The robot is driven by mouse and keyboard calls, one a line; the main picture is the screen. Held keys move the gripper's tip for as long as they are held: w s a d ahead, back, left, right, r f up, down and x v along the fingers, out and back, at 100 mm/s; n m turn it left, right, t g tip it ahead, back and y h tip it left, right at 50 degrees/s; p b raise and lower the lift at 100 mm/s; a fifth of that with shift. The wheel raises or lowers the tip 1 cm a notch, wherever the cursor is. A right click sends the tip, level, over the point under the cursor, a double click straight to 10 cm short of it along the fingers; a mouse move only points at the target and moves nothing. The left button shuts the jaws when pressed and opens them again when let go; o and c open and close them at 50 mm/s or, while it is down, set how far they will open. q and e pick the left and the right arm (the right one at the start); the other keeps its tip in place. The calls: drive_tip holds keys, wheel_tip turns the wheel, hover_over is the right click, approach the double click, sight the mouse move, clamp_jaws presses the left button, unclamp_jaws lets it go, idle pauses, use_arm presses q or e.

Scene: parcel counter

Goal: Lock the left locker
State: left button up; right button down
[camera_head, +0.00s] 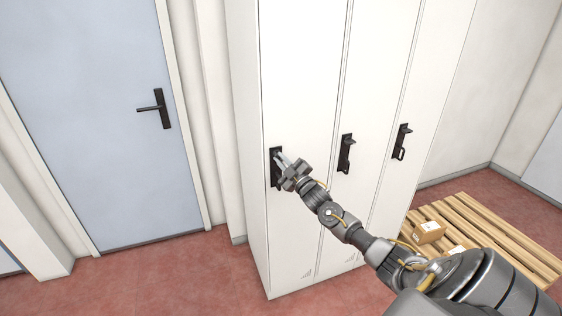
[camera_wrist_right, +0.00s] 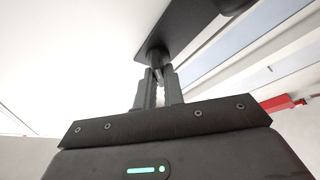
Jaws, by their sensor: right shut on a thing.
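The left locker (camera_head: 301,75) is a tall white door at the left of three in the head view. Its black lock plate (camera_head: 276,167) is at mid height, partly hidden by my right gripper (camera_head: 283,160). The right gripper is shut on a small dark part of the lock, likely its knob or latch. In the right wrist view, the fingers (camera_wrist_right: 158,84) close on this dark lock part (camera_wrist_right: 157,60) below the black plate (camera_wrist_right: 180,28). The exact position of the latch is hidden. My left gripper is not in view.
Two more lockers have black locks, the middle one (camera_head: 346,153) and the right one (camera_head: 402,141). A wooden pallet (camera_head: 480,225) with small boxes (camera_head: 429,232) lies on the floor at right. A blue door (camera_head: 95,110) stands at left. The floor in front of that door is clear.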

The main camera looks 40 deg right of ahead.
drive_tip(key=shift+r+n+g+y+p, duration=0.1)
drive_tip(key=shift+n+g+y+p, duration=0.4)
drive_tip(key=shift+n, duration=1.8)
drive_tip(key=shift+r+n+g+y+p, duration=0.1)
drive_tip(key=shift+n+g+y, duration=0.65)
drive_tip(key=shift+n, duration=1.55)
drive_tip(key=shift+g+h, duration=0.25)
drive_tip(key=c, duration=1.5)
unclamp_jaws()
drive_tip(key=shift+s+d, duration=0.1)
